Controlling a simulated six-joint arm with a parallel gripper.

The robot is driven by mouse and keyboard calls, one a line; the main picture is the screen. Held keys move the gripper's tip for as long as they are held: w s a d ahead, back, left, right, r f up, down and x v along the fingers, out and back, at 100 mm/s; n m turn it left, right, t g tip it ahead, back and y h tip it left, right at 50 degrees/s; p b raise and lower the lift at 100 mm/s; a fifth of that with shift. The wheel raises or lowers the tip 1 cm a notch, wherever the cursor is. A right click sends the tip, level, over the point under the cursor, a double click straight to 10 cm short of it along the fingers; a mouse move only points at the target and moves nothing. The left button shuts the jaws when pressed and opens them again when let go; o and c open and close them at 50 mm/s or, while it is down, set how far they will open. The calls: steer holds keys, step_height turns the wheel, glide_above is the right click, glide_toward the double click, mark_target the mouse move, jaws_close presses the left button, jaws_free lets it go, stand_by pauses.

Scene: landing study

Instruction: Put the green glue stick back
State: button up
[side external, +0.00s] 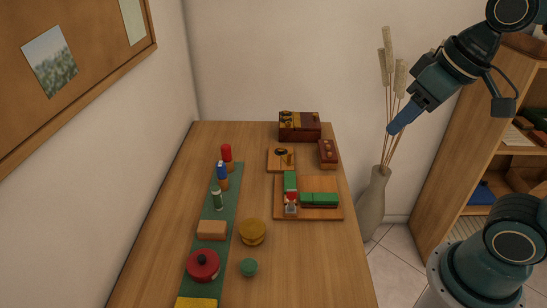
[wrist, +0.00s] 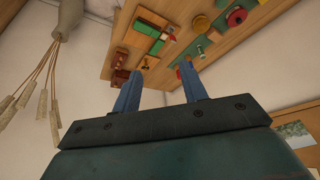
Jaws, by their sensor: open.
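A small upright green cylinder with a white band, which looks like the green glue stick (side external: 217,198), stands on a long green mat (side external: 228,205) on the table. Behind it on the mat are a blue-topped piece (side external: 222,172) and a red-topped piece (side external: 226,152), both with orange-brown lower parts. My gripper (side external: 391,131) is raised in the air to the right of the table, well away from the glue stick. In the wrist view my gripper (wrist: 162,70) shows two blue fingers spread apart with nothing between them.
A wooden tray (side external: 330,212) with green blocks and a dark box (side external: 299,126) stand right and back. A tall vase (side external: 374,205) stands beside the table, close to my arm.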

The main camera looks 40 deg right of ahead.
steer(key=shift+t, duration=0.3)
steer(key=shift+s+d+f, duration=0.1)
steer(key=shift+s+f, duration=0.3)
steer(key=shift+s, duration=0.25)
steer(key=shift+s+d+f, duration=0.1)
steer(key=shift+s+f, duration=0.25)
steer(key=shift+s, duration=0.35)
steer(key=shift+s+d+f, duration=0.1)
steer(key=shift+s+f, duration=0.3)
steer(key=shift+s, duration=0.25)
